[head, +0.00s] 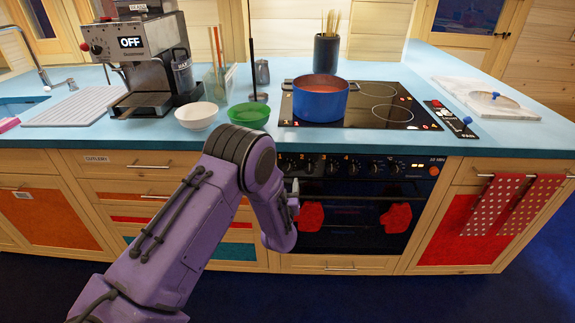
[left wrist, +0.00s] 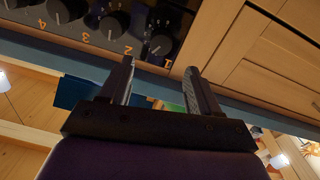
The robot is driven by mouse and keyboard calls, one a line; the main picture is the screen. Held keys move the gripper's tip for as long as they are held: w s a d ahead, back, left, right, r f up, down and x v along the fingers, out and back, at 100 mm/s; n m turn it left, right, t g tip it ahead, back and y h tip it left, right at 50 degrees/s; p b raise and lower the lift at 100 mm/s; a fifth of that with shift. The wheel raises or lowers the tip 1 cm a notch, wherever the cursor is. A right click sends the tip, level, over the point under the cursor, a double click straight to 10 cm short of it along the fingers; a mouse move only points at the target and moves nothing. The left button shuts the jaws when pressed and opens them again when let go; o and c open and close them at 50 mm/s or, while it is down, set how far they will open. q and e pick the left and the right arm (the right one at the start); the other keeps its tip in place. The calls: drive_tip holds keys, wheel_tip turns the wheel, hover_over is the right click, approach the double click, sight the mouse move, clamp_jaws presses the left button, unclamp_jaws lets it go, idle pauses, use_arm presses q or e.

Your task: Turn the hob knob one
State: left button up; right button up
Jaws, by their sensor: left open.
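The hob knob one (left wrist: 158,46) is a black round knob on the dark oven panel, beside an orange "1" in the left wrist view. My left gripper (left wrist: 160,68) is open and empty. Its two fingers point at the panel, with knob one just past the gap between the fingertips; I see no clear contact. Knob two (left wrist: 113,25) sits next to it, beyond the other finger. In the head view my purple left arm hides most of this gripper, and only a grey part of it (head: 295,187) shows just below the knob row.
The oven (head: 350,215) has a door handle and red mitts below the knobs. A blue pot (head: 320,104) stands on the hob (head: 385,112). A green bowl (head: 249,114) and a white bowl (head: 196,116) stand near the counter's front edge, behind my left arm.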

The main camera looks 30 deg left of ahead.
sight(287, 170)
use_arm(q)
drive_tip(key=x, duration=0.8)
drive_tip(key=shift+f, duration=0.15)
drive_tip(key=shift+s+d, duration=0.1)
drive_tip(key=c, duration=1)
